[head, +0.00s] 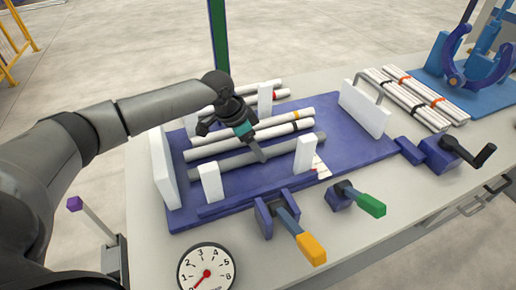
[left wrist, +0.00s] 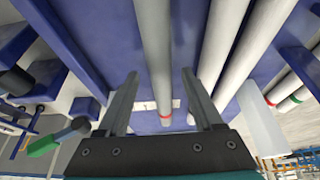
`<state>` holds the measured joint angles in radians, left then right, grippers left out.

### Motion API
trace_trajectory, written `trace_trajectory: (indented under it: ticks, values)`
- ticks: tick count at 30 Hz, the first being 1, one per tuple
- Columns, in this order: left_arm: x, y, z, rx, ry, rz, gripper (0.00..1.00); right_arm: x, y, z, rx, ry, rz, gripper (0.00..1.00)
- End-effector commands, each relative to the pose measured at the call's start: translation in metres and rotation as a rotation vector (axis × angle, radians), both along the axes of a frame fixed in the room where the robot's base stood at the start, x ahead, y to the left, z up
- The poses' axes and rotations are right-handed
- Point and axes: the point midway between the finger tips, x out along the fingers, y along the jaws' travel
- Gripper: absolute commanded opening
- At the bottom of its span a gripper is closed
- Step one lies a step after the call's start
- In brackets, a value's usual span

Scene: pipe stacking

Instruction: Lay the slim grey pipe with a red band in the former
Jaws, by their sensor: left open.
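The slim grey pipe (head: 215,161) lies along the front of the blue former (head: 225,190), behind its two front white posts (head: 305,153). In the left wrist view the grey pipe (left wrist: 153,50) runs between the fingers, and its red band (left wrist: 165,114) shows near the gripper. In the head view the band is not visible. My left gripper (head: 260,156) is open, pointing down over the grey pipe with one finger on either side of it. In the left wrist view the gripper (left wrist: 160,88) is not closed on anything. My right gripper is not in view.
White pipes with black (head: 270,132) and yellow (head: 275,118) bands lie just behind the grey pipe. Toggle clamps with yellow (head: 311,248) and green (head: 368,203) handles stand in front. A dial gauge (head: 206,270) is at front left. More banded pipes (head: 420,97) lie at right.

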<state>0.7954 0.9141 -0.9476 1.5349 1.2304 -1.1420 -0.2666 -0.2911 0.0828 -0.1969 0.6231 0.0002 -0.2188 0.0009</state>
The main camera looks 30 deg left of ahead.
Motion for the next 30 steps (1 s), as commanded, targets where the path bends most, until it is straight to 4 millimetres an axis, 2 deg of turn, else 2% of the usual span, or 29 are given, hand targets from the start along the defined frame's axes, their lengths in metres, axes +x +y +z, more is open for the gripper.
trace_trajectory:
  ticks: [1, 6, 12, 18, 30]
  values:
    - [-0.003, 0.004, 0.014, 0.001, -0.003, 0.001, 0.68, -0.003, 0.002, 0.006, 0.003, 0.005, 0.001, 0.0]
    - [-0.014, 0.013, 0.049, 0.001, -0.001, 0.001, 0.68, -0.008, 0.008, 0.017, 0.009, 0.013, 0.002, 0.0]
    - [-0.024, 0.022, 0.08, 0.0, 0.0, 0.001, 0.68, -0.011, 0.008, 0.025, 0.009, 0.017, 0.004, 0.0]
    - [-0.028, 0.026, 0.093, 0.0, 0.0, 0.001, 0.68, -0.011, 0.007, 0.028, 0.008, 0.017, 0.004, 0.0]
    - [-0.028, 0.026, 0.098, -0.001, 0.0, 0.001, 0.68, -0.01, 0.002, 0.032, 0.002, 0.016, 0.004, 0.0]
